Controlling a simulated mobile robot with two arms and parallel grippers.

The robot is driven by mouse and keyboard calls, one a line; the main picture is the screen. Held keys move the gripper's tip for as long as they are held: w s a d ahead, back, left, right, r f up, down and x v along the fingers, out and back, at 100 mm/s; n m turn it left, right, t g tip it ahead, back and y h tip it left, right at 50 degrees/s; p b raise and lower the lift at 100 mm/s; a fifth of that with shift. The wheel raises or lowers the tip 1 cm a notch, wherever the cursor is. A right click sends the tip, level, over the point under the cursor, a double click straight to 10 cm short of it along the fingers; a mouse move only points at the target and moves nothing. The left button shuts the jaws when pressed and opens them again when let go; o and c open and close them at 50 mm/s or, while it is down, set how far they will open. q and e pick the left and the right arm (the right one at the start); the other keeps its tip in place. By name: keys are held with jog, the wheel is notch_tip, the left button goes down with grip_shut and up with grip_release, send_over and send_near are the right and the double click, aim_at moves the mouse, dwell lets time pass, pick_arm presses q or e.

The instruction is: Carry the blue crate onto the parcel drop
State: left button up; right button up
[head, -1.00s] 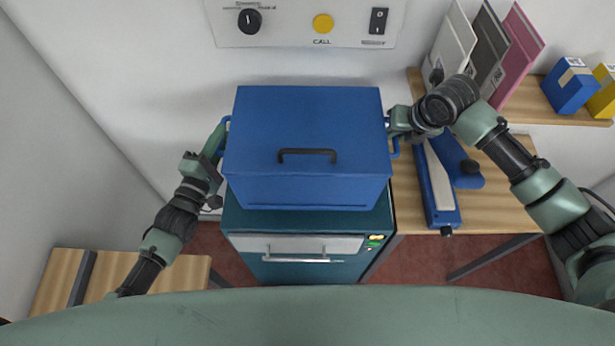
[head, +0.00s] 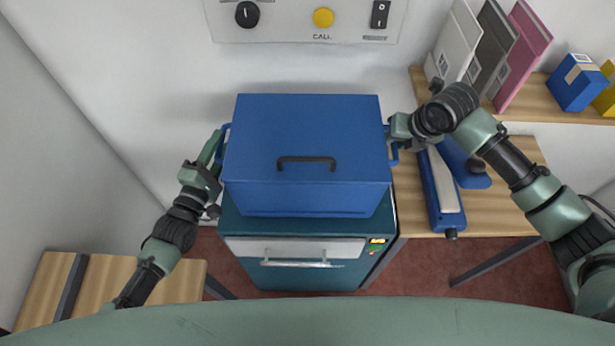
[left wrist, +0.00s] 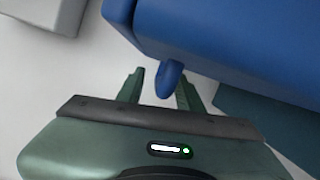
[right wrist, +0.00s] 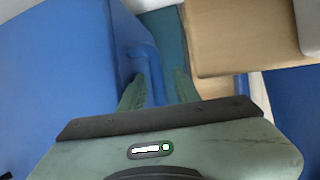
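The blue crate (head: 300,135) has a closed lid, a dark front handle and side handles. It sits upright on the teal cabinet (head: 300,275). My left gripper (head: 218,150) is at the crate's left side. In the left wrist view its fingers (left wrist: 158,90) are apart, with the blue side handle (left wrist: 170,78) between them and a gap showing. My right gripper (head: 391,130) is at the right side handle (head: 394,152). No surface is plainly recognisable as the parcel drop.
A wooden table (head: 490,215) on the right holds a blue and white device (head: 443,190). Books (head: 490,50) and a blue box (head: 576,82) stand on a shelf above. A wooden bench (head: 150,280) is at lower left. A wall panel (head: 290,20) is behind the crate.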

jog(key=shift+a+r, duration=0.1)
jog(key=shift+a, duration=0.1)
pick_arm(q)
jog(key=v, duration=0.7)
jog(key=shift+s+a, duration=0.15)
jog(key=shift+s, duration=0.15)
pick_arm(e)
jog(key=v, duration=1.2)
jog(key=shift+d, duration=0.2)
pick_arm(q)
jog(key=shift+f, duration=0.1)
